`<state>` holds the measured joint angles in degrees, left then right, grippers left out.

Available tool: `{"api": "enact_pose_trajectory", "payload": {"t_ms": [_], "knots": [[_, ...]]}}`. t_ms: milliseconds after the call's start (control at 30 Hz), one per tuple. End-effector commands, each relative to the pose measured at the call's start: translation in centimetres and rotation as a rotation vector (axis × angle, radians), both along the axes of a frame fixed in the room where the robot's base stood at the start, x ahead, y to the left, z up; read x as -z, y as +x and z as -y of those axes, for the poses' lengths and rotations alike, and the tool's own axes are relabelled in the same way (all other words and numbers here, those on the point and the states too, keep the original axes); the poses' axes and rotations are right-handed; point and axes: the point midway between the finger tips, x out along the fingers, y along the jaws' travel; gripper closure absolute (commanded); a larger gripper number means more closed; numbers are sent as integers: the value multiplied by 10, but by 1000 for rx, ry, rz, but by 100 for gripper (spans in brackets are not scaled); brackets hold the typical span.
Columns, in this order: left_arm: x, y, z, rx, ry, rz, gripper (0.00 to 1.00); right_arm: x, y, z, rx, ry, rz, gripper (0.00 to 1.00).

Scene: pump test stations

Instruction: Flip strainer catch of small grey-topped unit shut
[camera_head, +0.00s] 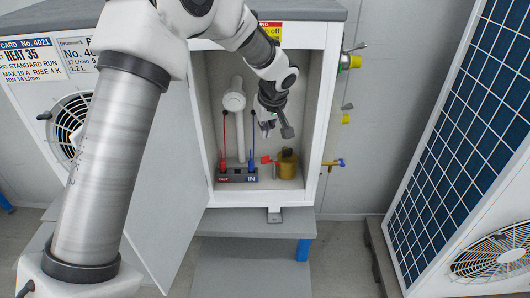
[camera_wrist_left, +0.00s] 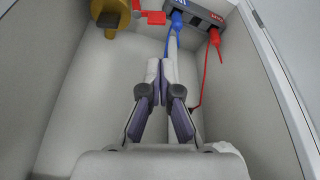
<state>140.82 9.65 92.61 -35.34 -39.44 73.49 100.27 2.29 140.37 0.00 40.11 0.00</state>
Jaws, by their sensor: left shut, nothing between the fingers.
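The small grey-topped unit (camera_head: 325,25) has its white front door (camera_head: 172,165) hanging open to the left. Inside, a brass strainer body (camera_head: 286,167) stands at the lower right with a dark catch (camera_head: 287,152) on its top. I cannot tell the catch's exact position. In the left wrist view the brass strainer (camera_wrist_left: 92,14) is at the top left, cut by the frame edge, with a dark part (camera_wrist_left: 108,19) on it. My left gripper (camera_head: 268,132) is inside the unit, above and left of the strainer, apart from it. Its fingers (camera_wrist_left: 160,68) are shut and empty.
A red lever (camera_wrist_left: 152,17) sits beside the strainer. Blue and red probes plug into the OUT/IN block (camera_head: 238,178), their leads running up. A white pipe (camera_head: 236,110) rises behind. The cabinet walls are close. A blue panelled unit (camera_head: 465,110) stands right.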

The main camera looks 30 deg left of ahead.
Motion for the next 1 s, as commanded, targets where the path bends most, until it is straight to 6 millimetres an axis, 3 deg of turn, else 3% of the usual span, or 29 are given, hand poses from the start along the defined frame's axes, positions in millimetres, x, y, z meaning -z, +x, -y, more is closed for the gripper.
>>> {"api": "enact_pose_trajectory", "payload": {"t_ms": [333, 733, 1000], "knots": [[10, 1, -2, 1, -1, -5, 100, -1, 0, 0, 0, 0, 0, 60], [79, 14, -21, 1, -2, -7, 100, -9, 0, 0, 0, 0, 0, 60], [97, 19, -27, 1, -2, -4, 100, -11, 0, 0, 0, 0, 0, 60]]}}
